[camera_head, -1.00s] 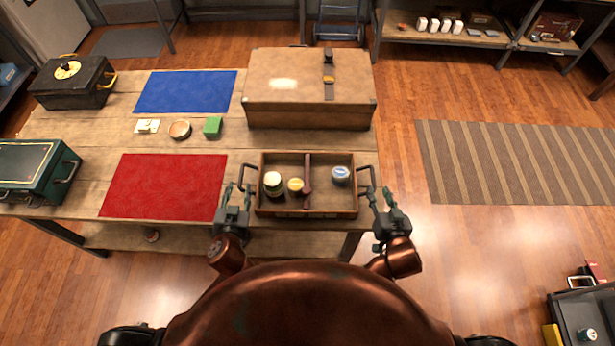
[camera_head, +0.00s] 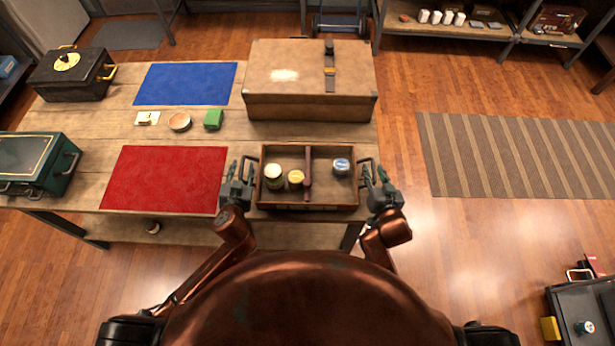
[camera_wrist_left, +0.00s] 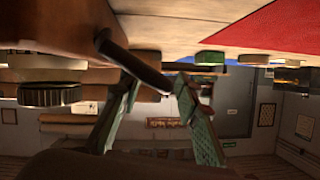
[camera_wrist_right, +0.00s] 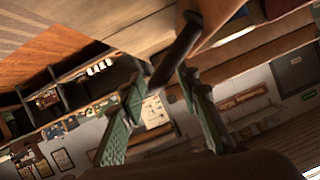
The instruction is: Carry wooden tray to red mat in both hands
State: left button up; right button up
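The wooden tray (camera_head: 325,207) sits on the table's front edge, to the right of the red mat (camera_head: 165,178). My right gripper (camera_head: 374,174) is at the right handle, fingers apart around the bar (camera_wrist_right: 177,53). Finger contact is not visible.
A large tan case (camera_head: 310,82) stands just behind the tray. A blue mat (camera_head: 187,84), a small bowl (camera_head: 179,122) and a green block (camera_head: 213,120) lie behind the red mat. A green toolbox (camera_head: 40,165) stands left of it. The red mat is bare.

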pick_arm(q)
jog(key=shift+w, duration=0.25)
pick_arm(e)
jog(key=shift+w+f, duration=0.1)
jog(key=shift+w, duration=0.15)
pick_arm(q)
jog(key=shift+f, duration=0.1)
jog(key=shift+c, duration=0.4)
pick_arm(e)
jog(key=shift+c, duration=0.4)
pick_arm(q)
grip_shut()
pick_arm(e)
grip_shut()
